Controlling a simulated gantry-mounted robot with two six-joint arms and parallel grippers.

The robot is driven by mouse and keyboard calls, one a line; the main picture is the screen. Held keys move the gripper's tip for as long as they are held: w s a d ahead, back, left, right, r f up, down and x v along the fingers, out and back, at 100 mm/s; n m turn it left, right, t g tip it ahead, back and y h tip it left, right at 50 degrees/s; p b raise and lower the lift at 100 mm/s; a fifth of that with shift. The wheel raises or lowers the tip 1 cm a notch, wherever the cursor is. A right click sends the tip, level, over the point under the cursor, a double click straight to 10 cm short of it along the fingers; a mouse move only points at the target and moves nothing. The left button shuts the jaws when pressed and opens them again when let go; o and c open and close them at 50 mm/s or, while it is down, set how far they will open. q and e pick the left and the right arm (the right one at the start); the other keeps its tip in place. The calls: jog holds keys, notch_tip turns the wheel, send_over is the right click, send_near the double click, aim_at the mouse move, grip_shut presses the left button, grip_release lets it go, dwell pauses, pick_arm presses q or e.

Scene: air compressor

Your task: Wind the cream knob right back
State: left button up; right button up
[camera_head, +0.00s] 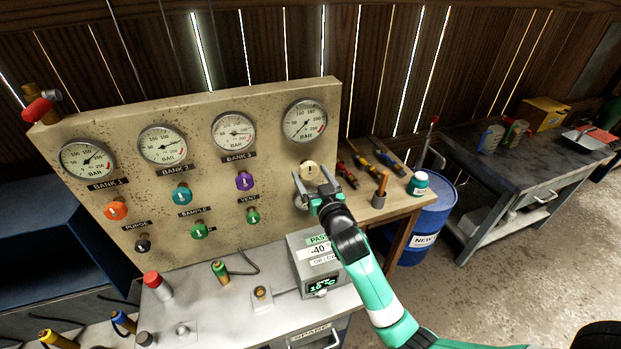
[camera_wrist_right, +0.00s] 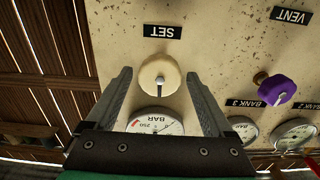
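The cream knob (camera_head: 310,168) is on the right part of the beige panel, below the rightmost gauge (camera_head: 304,121). In the right wrist view the cream knob (camera_wrist_right: 160,75) is near the middle, its dark mark pointing toward the gauge (camera_wrist_right: 155,122). A black SET label (camera_wrist_right: 168,31) is on the knob's other side. My right gripper (camera_head: 317,178) is open in front of the knob. In the right wrist view its fingers stand on either side of the knob, with visible gaps. My left gripper is not in view.
A purple knob (camera_head: 244,181) is to the left, with teal, orange and green knobs farther left. A grey box (camera_head: 315,262) stands on the bench below my right arm.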

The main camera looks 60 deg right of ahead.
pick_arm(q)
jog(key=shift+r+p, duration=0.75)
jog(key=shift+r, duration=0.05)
pick_arm(e)
jog(key=v, duration=0.6)
